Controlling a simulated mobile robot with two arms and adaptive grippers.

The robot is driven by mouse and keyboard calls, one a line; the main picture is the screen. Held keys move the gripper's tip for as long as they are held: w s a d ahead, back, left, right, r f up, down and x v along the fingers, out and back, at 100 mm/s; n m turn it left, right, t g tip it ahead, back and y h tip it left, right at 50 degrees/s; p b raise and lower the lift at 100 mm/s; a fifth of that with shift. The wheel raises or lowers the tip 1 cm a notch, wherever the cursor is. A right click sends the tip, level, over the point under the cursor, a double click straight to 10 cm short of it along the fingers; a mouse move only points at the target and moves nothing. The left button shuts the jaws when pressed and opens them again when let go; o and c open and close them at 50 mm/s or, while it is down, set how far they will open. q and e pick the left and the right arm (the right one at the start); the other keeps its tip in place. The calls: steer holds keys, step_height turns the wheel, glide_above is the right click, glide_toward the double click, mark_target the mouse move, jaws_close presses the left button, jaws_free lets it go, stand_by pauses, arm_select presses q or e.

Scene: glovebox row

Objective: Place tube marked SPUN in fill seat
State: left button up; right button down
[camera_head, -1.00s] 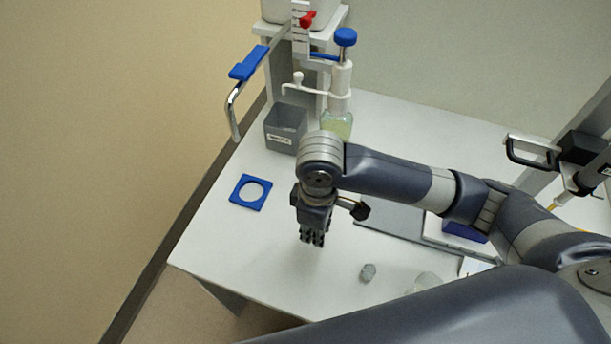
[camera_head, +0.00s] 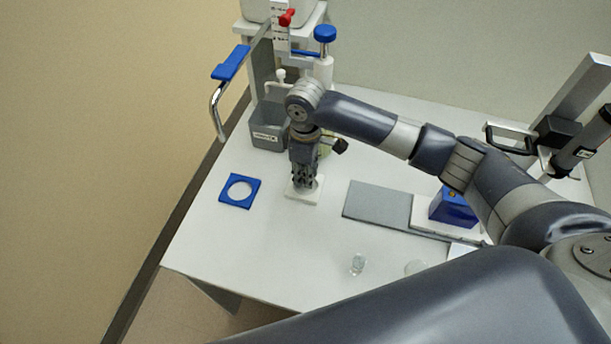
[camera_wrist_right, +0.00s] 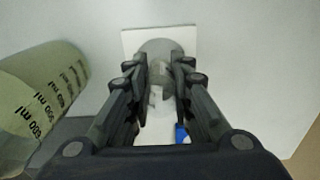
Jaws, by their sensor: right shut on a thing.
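My right gripper (camera_head: 303,186) is low over the table, pointing down at a small white square block (camera_head: 318,193), which looks like the fill seat. In the right wrist view, the fingers (camera_wrist_right: 160,72) are shut on a translucent greyish tube (camera_wrist_right: 160,55) with a whitish part nearer the camera. The tube's far end lies over the white square block (camera_wrist_right: 130,40). I cannot tell whether it is seated in it or just above. No SPUN marking is readable. The fingers hide most of the tube in the head view. My left gripper is not in view.
A graduated bottle (camera_wrist_right: 45,95) stands close beside the gripper. A grey bin (camera_head: 266,133) and dispenser stand (camera_head: 325,68) are behind. A blue square ring (camera_head: 240,191) lies left. A grey plate (camera_head: 385,208), blue block (camera_head: 452,208) and small clear vessel (camera_head: 357,264) are right and front.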

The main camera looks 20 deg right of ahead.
steer(key=shift+f, duration=1.05)
steer(key=shift+f, duration=0.15)
steer(key=c, duration=1.4)
jaws_free()
step_height(320, 180, up, 12)
steer(key=shift+r, duration=0.2)
